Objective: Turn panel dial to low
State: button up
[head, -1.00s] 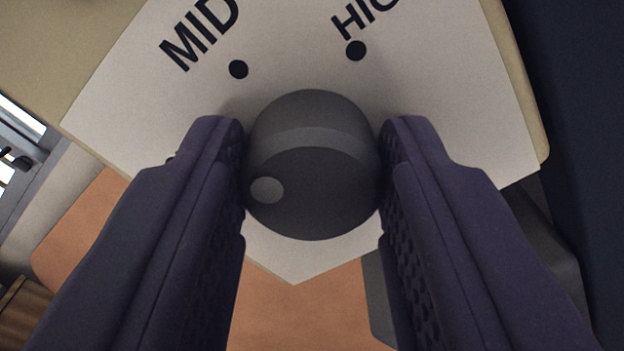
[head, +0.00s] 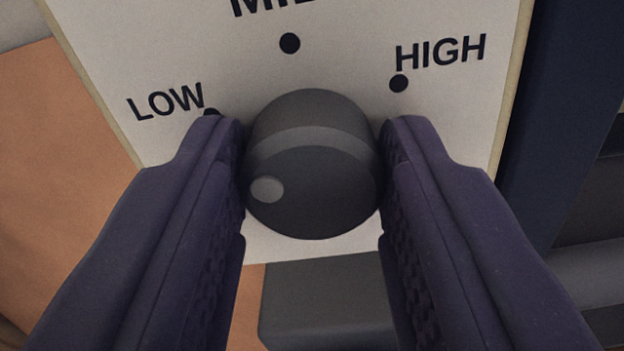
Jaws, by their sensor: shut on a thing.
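The panel dial (head: 312,190) is a dark grey round knob in the middle of the head view. My gripper (head: 313,165) is shut on it, with one purple finger touching each side. A light grey dot (head: 267,190) on the knob's face sits at its left, on the LOW side. The white panel (head: 150,60) behind has black marks. The LOW label (head: 165,103) is at the left, and its mark (head: 211,113) is partly hidden by the left finger. The MID mark (head: 290,43) is above the knob; its label is cut off. The HIGH label (head: 440,51) is at upper right.
An orange-brown surface (head: 60,170) lies to the left of the panel. A dark grey block (head: 320,305) shows below it between the fingers. A dark blue upright surface (head: 555,110) stands to the right.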

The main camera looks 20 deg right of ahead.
jog(key=shift+f, duration=0.15)
jog(key=o, duration=1.1)
jog(key=shift+c, duration=0.2)
jog(key=v, duration=0.8)
jog(key=shift+p, duration=0.3)
jog(key=shift+w, duration=0.15)
